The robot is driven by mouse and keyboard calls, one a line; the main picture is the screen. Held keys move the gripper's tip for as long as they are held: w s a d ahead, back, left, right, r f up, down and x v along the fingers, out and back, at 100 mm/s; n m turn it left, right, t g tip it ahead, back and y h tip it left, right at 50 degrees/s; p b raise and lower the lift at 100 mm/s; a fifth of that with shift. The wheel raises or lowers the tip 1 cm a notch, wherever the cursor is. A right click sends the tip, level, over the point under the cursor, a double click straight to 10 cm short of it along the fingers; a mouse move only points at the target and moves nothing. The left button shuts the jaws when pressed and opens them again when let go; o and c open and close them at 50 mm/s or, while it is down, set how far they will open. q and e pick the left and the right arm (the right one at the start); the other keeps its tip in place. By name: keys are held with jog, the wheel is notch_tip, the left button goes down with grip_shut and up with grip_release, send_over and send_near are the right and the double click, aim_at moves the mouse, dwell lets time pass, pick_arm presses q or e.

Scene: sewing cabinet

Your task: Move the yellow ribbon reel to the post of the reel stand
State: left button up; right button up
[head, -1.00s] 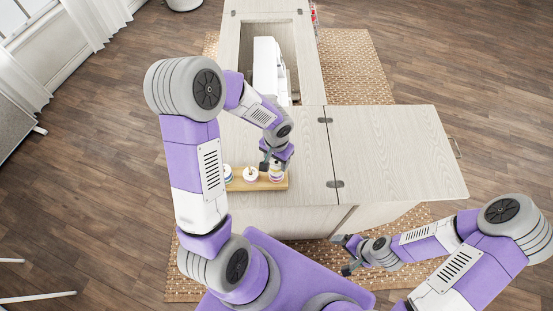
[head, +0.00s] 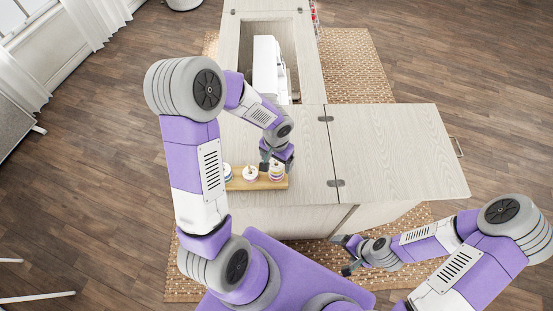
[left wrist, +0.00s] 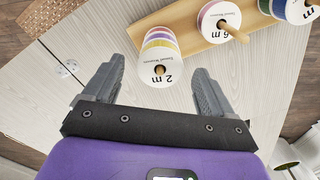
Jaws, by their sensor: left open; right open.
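A wooden reel stand (head: 240,184) lies along the near edge of the cabinet top and bears several reels. A stack of reels with yellow and purple bands (left wrist: 160,58) is at one end of the stand; its top face reads 2 m. The yellow ribbon reel (left wrist: 158,37) appears to be part of this stack; the layers are hard to separate. My left gripper (left wrist: 158,80) is open, its fingers on either side of the stack's near end, apart from it. A wooden post (left wrist: 235,31) sticks out of the pink-edged middle reel (left wrist: 218,20). My right gripper (head: 343,254) is open and empty, off the cabinet's front.
A blue-and-green-edged reel (left wrist: 296,10) is at the stand's other end. A white sewing machine (head: 266,68) stands in the cabinet's recess behind. The cabinet top's right leaf (head: 395,150) is clear.

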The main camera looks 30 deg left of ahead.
pick_arm(q)
notch_tip(320, 180, up, 7)
jog(key=shift+f+p, duration=0.15)
jog(key=shift+p, duration=0.65)
jog(key=shift+r, duration=0.45)
